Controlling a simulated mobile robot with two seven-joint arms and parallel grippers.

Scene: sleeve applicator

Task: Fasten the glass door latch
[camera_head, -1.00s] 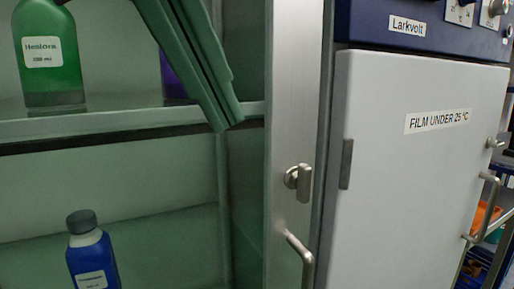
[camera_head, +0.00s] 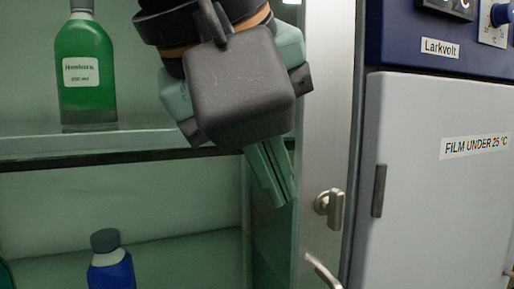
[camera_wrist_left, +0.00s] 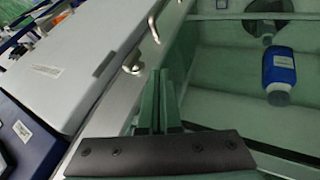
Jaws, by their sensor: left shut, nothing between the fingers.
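The latch (camera_head: 330,202) is a small metal turn-knob on the cabinet's metal door frame (camera_head: 327,110). Its grip stands upright in the head view. It also shows in the left wrist view (camera_wrist_left: 133,62). The glass door (camera_head: 180,195) is to its left, with shelves seen behind the glass. My left gripper (camera_head: 285,200) has green fingers, shut and empty. The fingertips are just left of the latch and apart from it. In the left wrist view the shut fingertips (camera_wrist_left: 158,75) point up, right of the latch. My right gripper is not in view.
A metal pull handle (camera_head: 322,272) is below the latch on the same frame. A green bottle (camera_head: 86,75) and a blue bottle (camera_head: 111,270) stand on the shelves. A white cabinet door (camera_head: 435,200) under a blue unit (camera_head: 400,35) is close on the right.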

